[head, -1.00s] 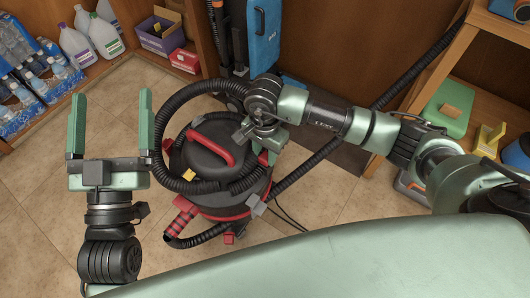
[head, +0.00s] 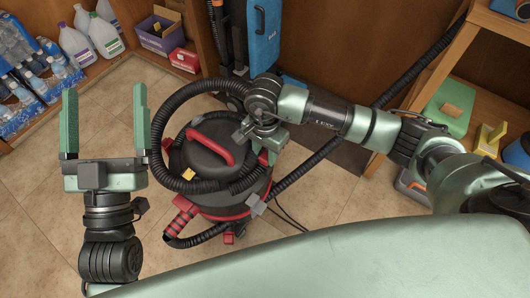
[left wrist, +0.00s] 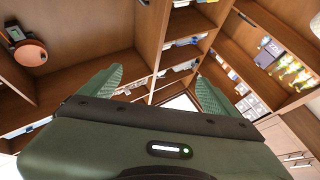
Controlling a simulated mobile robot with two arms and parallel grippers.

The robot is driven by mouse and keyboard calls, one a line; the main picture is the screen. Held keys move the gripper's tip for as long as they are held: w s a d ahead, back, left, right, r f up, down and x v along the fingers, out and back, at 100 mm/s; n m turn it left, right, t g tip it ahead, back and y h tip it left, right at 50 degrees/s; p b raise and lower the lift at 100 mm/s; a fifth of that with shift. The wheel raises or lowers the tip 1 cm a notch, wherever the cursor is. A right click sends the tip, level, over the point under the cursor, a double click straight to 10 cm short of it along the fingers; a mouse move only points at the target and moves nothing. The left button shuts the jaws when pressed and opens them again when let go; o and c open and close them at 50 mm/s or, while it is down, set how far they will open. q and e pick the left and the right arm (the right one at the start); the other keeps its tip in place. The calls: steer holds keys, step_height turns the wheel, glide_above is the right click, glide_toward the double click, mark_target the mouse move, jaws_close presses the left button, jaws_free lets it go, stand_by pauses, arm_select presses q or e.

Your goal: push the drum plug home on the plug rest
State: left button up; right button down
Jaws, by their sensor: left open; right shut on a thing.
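The black drum vacuum (head: 205,155) with a red handle stands on the tiled floor at the middle of the head view. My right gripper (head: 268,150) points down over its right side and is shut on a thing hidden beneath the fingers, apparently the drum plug. A small grey block (head: 257,206) sits at the drum's front right edge; I cannot tell whether it is the plug rest. My left gripper (head: 104,90) is open and empty, left of the drum. Its spread fingers also show in the left wrist view (left wrist: 155,85).
A black hose (head: 158,130) loops around the drum. Water bottles (head: 38,85) and jugs (head: 104,35) stand at the upper left, beside a purple box (head: 158,38). A wooden shelf (head: 475,85) stands at right. Floor at lower left is clear.

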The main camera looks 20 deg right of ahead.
arm_select(q)
steer(key=shift+s+r, duration=0.1)
steer(key=shift+r, duration=0.1)
arm_select(e)
steer(key=c, duration=0.9)
jaws_free()
steer(key=shift+c, duration=0.2)
steer(key=shift+r, duration=0.15)
step_height(320, 180, up, 7)
steer(key=shift+p, duration=1.1)
arm_select(q)
step_height(320, 180, down, 10)
steer(key=w+g+y, duration=0.2)
steer(key=g, duration=0.3)
steer(key=shift+w+a+r+g, duration=0.15)
steer(key=shift+w+a+g, duration=0.15)
steer(key=shift+w, duration=0.05)
arm_select(e)
steer(key=shift+r, duration=0.2)
